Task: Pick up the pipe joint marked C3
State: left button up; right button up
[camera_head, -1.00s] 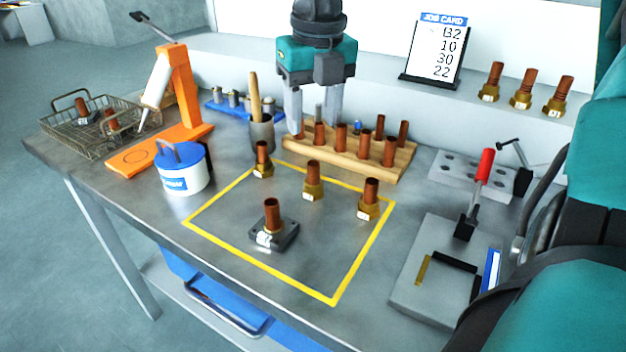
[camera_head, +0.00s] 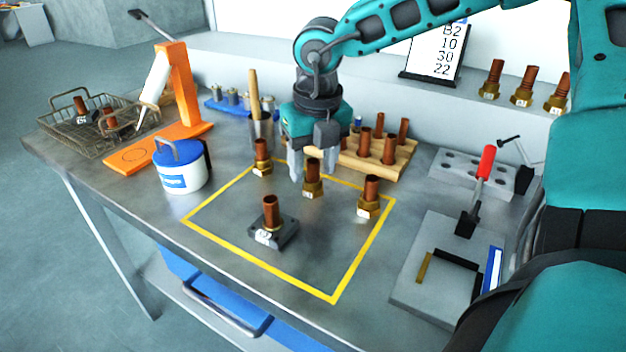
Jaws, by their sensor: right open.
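Three copper pipe joints with brass hex bases stand upright inside the yellow square: one at the back left (camera_head: 262,158), one in the middle (camera_head: 313,180) and one at the right (camera_head: 370,198). Another pipe joint (camera_head: 270,214) stands in front on a dark square base (camera_head: 284,237). Their small white tags are too small to read for certain, so I cannot tell which is C3. My right gripper (camera_head: 312,166) is open, pointing down at the middle joint, with its fingers around or just behind the joint's top. Contact cannot be told. My left gripper is out of view.
A wooden rack (camera_head: 378,163) of copper pipes stands behind the gripper. A blue-lidded tub (camera_head: 181,170), orange stand (camera_head: 183,95) and wire basket (camera_head: 95,140) are left. A clamp fixture (camera_head: 440,262) is right. More joints (camera_head: 521,88) stand on the back ledge, near the job card (camera_head: 436,58).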

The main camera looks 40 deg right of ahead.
grip_shut()
dwell(0.3)
jog(key=shift+r, duration=0.1)
